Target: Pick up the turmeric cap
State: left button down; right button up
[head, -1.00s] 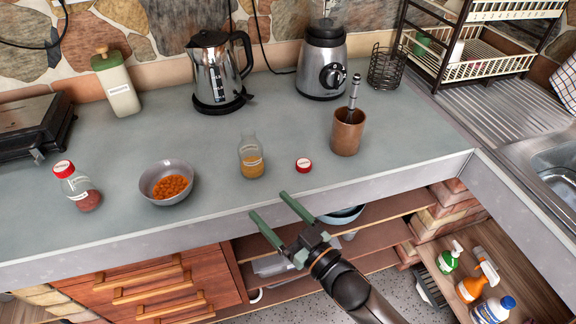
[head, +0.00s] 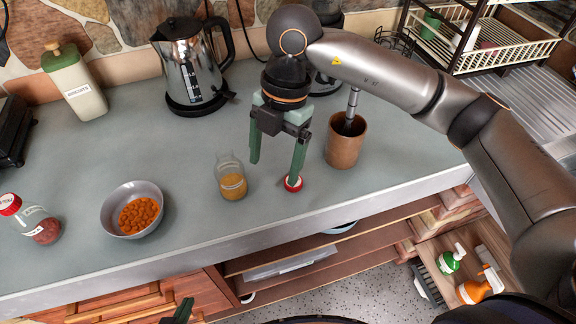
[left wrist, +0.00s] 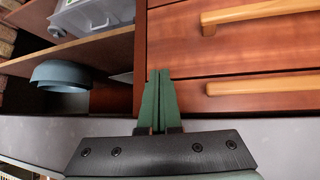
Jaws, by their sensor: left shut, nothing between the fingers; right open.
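The red turmeric cap (head: 293,184) lies on the grey counter, just right of the open glass jar of yellow-orange powder (head: 233,182). My right gripper (head: 275,172) points down over the counter, open. Its right finger is at the cap and hides part of it; whether they touch I cannot tell. Its left finger is off to the left, behind the jar-cap gap. My left gripper (head: 180,312) shows only at the bottom edge, below the counter front. In the left wrist view its fingers (left wrist: 160,78) are shut and empty, before the drawers.
A copper-brown cup with a pestle (head: 345,142) stands close right of my right gripper. A grey bowl of orange pieces (head: 118,219) and a red-capped jar (head: 32,222) are at left. A kettle (head: 190,75) and biscuit jar (head: 75,85) stand behind. Counter between bowl and kettle is clear.

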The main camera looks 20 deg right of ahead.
jog(key=w+d+m+t+h, duration=0.1)
jog(key=w+d+m+h, duration=0.1)
jog(key=w+d, duration=0.15)
jog(key=f, duration=0.4)
jog(key=shift+s+d+f+p, duration=0.25)
jog(key=shift+d+f+p, duration=0.05)
jog(key=shift+p, duration=0.1)
jog(key=shift+f+p, duration=0.6)
jog(key=shift+f, duration=2.45)
pick_arm(q)
jog(key=shift+w+r, duration=0.2)
jog(key=shift+r, duration=0.3)
jog(key=shift+w+r, duration=0.15)
jog(key=shift+r, duration=0.3)
pick_arm(e)
jog(key=shift+c, duration=0.4)
grip_shut()
jog(key=shift+r, duration=0.1)
